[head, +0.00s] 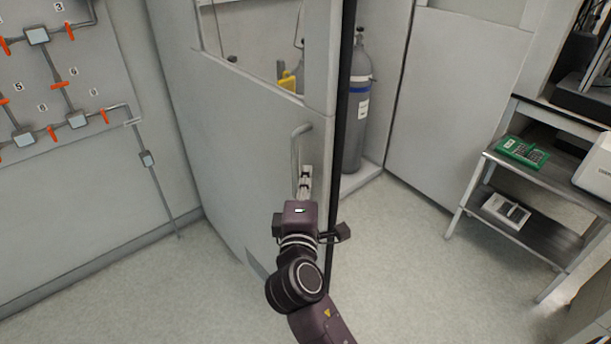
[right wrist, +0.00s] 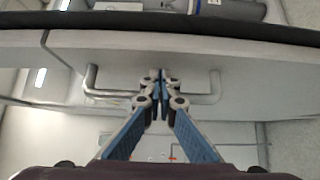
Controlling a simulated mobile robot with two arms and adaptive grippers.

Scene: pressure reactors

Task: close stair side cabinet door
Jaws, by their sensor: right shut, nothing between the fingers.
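The light grey cabinet door (head: 235,140) stands open, with a window in its upper part and a black strip along its right edge. A bar handle (head: 295,160) is mounted upright near that edge. In the right wrist view the handle (right wrist: 213,90) spans behind my fingers. My right gripper (head: 306,178) is shut and empty, its fingertips at the handle; I cannot tell if they touch it. It also shows in the right wrist view (right wrist: 162,85). My left gripper is out of view.
Grey gas cylinders (head: 356,105) stand in the cabinet behind the door edge. A second panel (head: 445,110) stands right of the opening. A shelf cart (head: 545,175) with a green device (head: 522,152) is at right. A pipe panel (head: 60,75) covers the left wall. Floor between is clear.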

